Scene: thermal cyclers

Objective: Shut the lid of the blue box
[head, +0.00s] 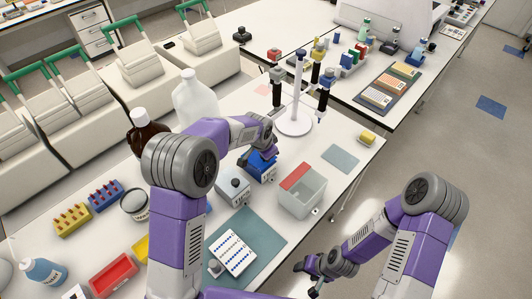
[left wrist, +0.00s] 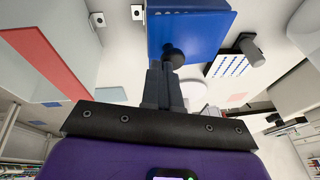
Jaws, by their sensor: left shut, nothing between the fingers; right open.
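The blue box (head: 259,170) stands near the middle of the bench, with light labels on its near side. My left gripper (head: 264,151) is at its top and hides part of it, so I cannot tell the lid's exact angle. In the left wrist view, the shut, empty fingers of my left gripper (left wrist: 164,82) overlap the edge of the blue box (left wrist: 195,30), beside a dark round knob (left wrist: 174,57). I cannot tell whether they touch. My right gripper (head: 308,277) is open and empty, in front of the bench edge and away from the box.
A clear bin with a red edge (head: 303,194) stands to the right. A pipette stand (head: 295,125) is behind. A white plate (head: 236,253) lies on a teal mat (head: 268,236) in front.

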